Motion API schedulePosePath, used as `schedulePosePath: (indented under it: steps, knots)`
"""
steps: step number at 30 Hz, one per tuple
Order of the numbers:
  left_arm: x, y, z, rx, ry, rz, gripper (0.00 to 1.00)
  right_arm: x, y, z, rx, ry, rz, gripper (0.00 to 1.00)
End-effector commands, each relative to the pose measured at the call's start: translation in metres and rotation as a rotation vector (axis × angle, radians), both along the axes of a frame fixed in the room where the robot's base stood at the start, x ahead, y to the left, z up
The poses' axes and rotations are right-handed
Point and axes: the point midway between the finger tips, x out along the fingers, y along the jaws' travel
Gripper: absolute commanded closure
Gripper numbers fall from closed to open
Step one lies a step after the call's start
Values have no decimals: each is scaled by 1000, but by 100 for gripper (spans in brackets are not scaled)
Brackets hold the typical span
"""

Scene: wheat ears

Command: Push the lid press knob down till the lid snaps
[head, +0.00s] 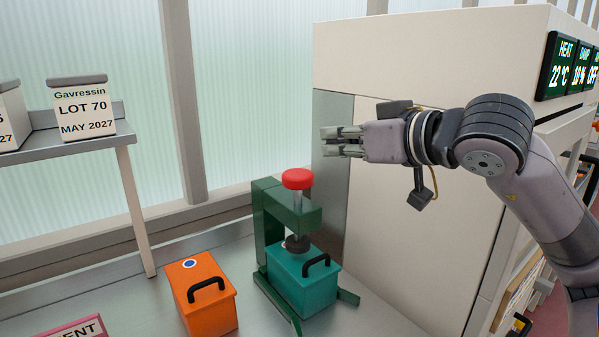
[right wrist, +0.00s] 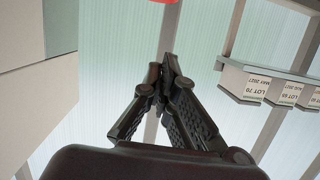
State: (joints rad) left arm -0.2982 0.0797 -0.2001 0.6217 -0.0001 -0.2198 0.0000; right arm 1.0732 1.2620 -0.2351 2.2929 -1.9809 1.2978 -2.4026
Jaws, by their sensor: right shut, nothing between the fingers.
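The knob stands well above the frame's top bar. A teal box (head: 311,290) with a black handle sits in the press, under a dark pressing foot (head: 297,243). My right gripper (head: 326,142) is shut and empty, in the air above and to the right of the knob, apart from it. The right wrist view shows the shut fingers (right wrist: 155,78) and a sliver of the red knob (right wrist: 156,1) at its top edge. My left gripper is not in view.
An orange box (head: 206,306) with a black handle stands left of the press. A large cream cabinet (head: 420,240) stands close on the right. A shelf (head: 65,137) with labelled white boxes (head: 84,109) is at the left. A pink-edged sign (head: 78,329) shows at the bottom left.

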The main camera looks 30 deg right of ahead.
Motion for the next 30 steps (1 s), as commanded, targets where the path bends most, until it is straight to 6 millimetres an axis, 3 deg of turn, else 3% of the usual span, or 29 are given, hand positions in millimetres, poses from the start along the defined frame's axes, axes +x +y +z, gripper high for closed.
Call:
schedulePosePath:
  steps: [4,17,30]
  knots:
    - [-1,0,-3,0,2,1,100,-2,-15,4,-58,-15,-48,100]
    - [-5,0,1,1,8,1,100,8,-12,2,-52,-10,-42,100]
    - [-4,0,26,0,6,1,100,94,1,-19,-49,-8,-40,100]
